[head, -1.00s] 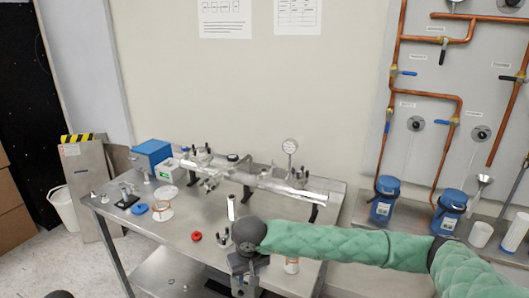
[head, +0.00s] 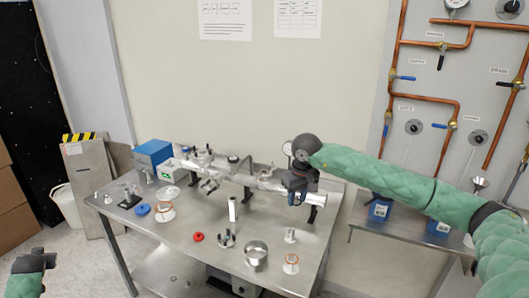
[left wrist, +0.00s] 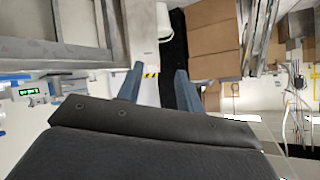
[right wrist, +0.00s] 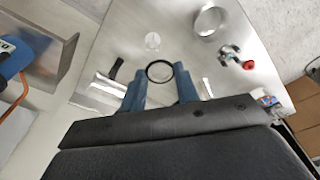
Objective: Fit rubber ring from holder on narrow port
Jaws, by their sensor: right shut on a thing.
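My right gripper (head: 297,193) is beside the right end of the silver tube assembly (head: 262,183) and partly hides it. In the right wrist view its fingers are shut on a thin black rubber ring (right wrist: 160,71), held at the fingertips. The ring cannot be made out in the head view. Which opening is the narrow port is hard to tell; part of the tube's end (head: 315,200) shows beside the gripper. A small white stand with an orange ring (head: 291,261) is at the table's front right. My left gripper (left wrist: 158,86) is open and empty, away from the table.
Copper pipes (head: 428,95) are on the right wall. The table's front middle has bare patches.

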